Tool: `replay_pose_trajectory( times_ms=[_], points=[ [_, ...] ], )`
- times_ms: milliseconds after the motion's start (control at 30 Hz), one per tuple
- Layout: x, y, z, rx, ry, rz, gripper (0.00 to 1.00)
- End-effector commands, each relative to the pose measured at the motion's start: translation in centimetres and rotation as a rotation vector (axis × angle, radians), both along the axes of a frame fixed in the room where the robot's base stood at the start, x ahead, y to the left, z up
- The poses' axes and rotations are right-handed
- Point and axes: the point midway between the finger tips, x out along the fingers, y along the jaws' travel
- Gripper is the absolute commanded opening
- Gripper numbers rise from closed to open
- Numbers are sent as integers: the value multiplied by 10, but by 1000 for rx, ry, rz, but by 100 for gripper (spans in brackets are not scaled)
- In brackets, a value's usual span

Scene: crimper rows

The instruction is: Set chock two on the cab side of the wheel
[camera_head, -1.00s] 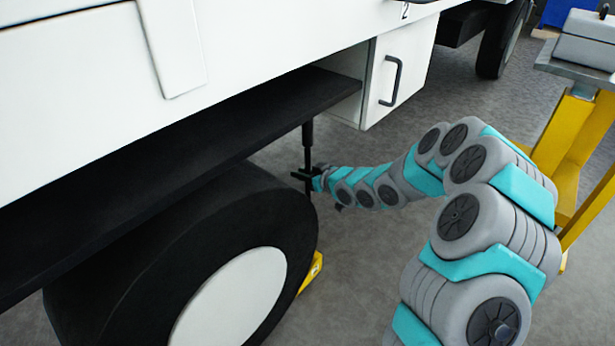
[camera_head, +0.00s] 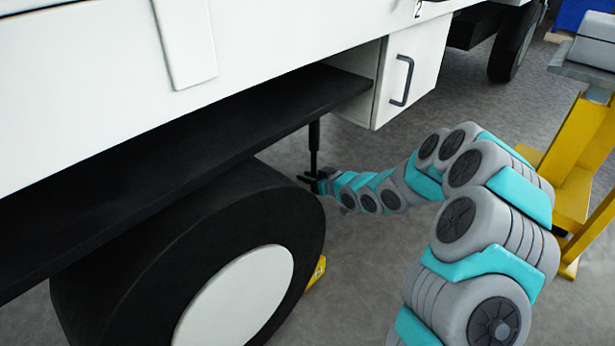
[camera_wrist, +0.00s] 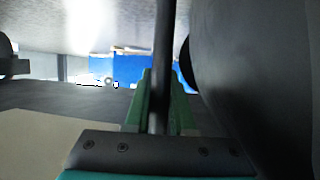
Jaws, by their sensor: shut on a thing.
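The black wheel (camera_head: 290,215) with a white hub stands under the white truck body (camera_head: 300,40). A yellow chock (camera_head: 317,272) is on the floor at the right side of the wheel, mostly hidden behind the tyre. My gripper (camera_head: 314,183) is beside the upper right of the wheel, below the dark underside panel. It is shut on a thin dark upright rod (camera_head: 314,145). In the wrist view the rod (camera_wrist: 162,70) runs between my green fingers (camera_wrist: 160,110). The rod's lower end is hidden, and I cannot tell whether it joins the chock.
A white locker with a handle (camera_head: 418,80) hangs under the body, right of the rod. A yellow stand (camera_head: 565,170) with a grey top is on the right. Another wheel (camera_head: 515,45) is farther back.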

Motion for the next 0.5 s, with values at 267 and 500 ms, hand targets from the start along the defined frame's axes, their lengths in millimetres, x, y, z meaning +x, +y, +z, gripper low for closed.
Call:
replay_pose_trajectory(
  times_ms=[267,500],
  points=[
    [1,0,0,3,-4,-1,0],
    [1,0,-1,2,-2,-1,44]
  ],
)
